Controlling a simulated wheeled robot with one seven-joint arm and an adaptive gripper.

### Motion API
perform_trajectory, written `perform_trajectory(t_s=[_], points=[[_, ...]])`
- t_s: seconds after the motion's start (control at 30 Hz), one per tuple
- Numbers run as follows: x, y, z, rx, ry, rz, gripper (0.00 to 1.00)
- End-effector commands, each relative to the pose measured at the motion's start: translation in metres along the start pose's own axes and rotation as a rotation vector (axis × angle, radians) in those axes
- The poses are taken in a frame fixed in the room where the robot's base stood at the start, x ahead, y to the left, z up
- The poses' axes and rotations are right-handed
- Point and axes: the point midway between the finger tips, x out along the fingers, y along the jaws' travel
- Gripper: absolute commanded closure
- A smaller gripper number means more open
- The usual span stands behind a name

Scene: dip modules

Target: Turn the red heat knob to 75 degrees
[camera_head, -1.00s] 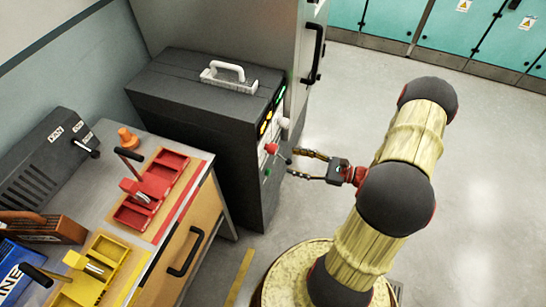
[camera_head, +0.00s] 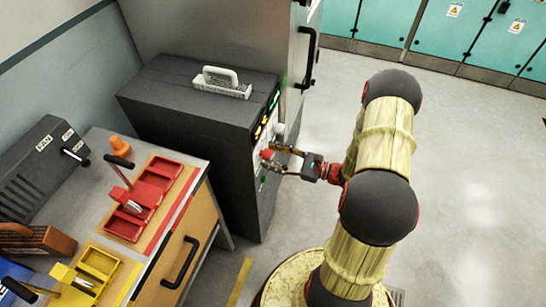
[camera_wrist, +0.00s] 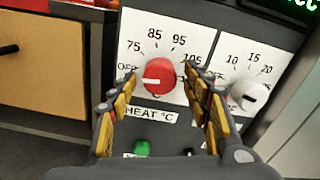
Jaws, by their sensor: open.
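The red heat knob (camera_wrist: 160,74) is on the white dial plate above the "HEAT °C" label in the wrist view. Its white mark lies at its left side and points left, toward the OFF label, below 75. The labels 75, 85, 95 and 105 run around it; OFF is partly hidden by a finger. My gripper (camera_wrist: 160,88) is open, with one finger on each side of the knob; I cannot tell whether they touch it. In the head view, my gripper (camera_head: 271,158) reaches the front of the dark machine (camera_head: 190,110), with the red knob (camera_head: 266,154) at its fingertips.
A white knob (camera_wrist: 248,95) with a 10-15-20 scale sits close right of the fingers. A green button (camera_wrist: 142,147) is below. In the head view, a workbench (camera_head: 215,185) with red and yellow fixtures stands left; open floor lies right.

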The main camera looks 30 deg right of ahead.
Motion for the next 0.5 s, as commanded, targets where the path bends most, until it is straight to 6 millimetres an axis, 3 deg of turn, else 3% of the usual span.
perform_trajectory(t_s=[0.1, 0.5], points=[[-0.0002, -0.0001, 0.0002, 0.000, 0.000, 0.000, 0.52], [-0.0004, 0.0000, 0.0001, 0.000, 0.000, 0.000, 0.75]])
